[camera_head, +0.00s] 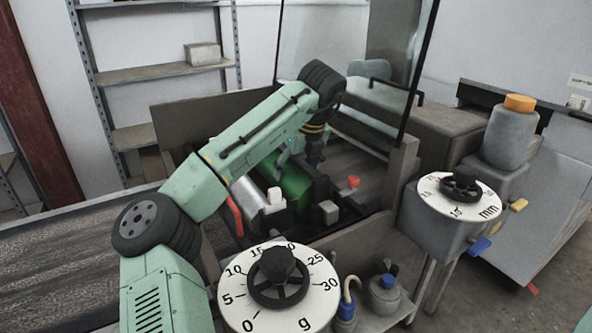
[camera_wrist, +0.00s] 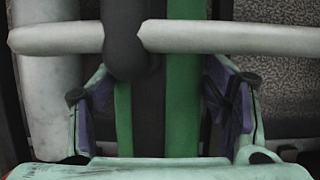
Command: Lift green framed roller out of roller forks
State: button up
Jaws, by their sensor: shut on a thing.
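The green framed roller (camera_head: 291,184) lies in the open machine in the head view, next to a pale metal roller (camera_head: 247,198). In the wrist view the green roller (camera_wrist: 184,88) runs up the picture, with a dark frame bar (camera_wrist: 149,110) along its middle. My gripper (camera_wrist: 165,112) has its purple-padded fingers on either side of the green framed roller and is shut on it. In the head view my arm hides part of the roller and most of the gripper. I cannot tell whether the roller is still seated in the forks.
A pale grey rod (camera_wrist: 230,38) crosses over the roller in the wrist view. A glass panel (camera_head: 350,60) stands behind the machine. Dials marked g (camera_head: 240,305) and mm (camera_head: 432,188) stand in front and at right. Bottles (camera_head: 383,297) sit on a low shelf.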

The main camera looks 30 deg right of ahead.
jog(key=shift+r, duration=0.5)
grip_shut()
jog(key=shift+s+r, duration=0.2)
jog(key=shift+r, duration=0.15)
jog(key=shift+w+r, duration=0.1)
jog(key=shift+r, duration=0.15)
jog(key=shift+w+a+r, duration=0.1)
jog(key=shift+w+r, duration=0.1)
jog(key=shift+r, duration=0.55)
jog(key=shift+s+r, duration=0.1)
jog(key=shift+r, duration=1.8)
jog(key=shift+r, duration=2)
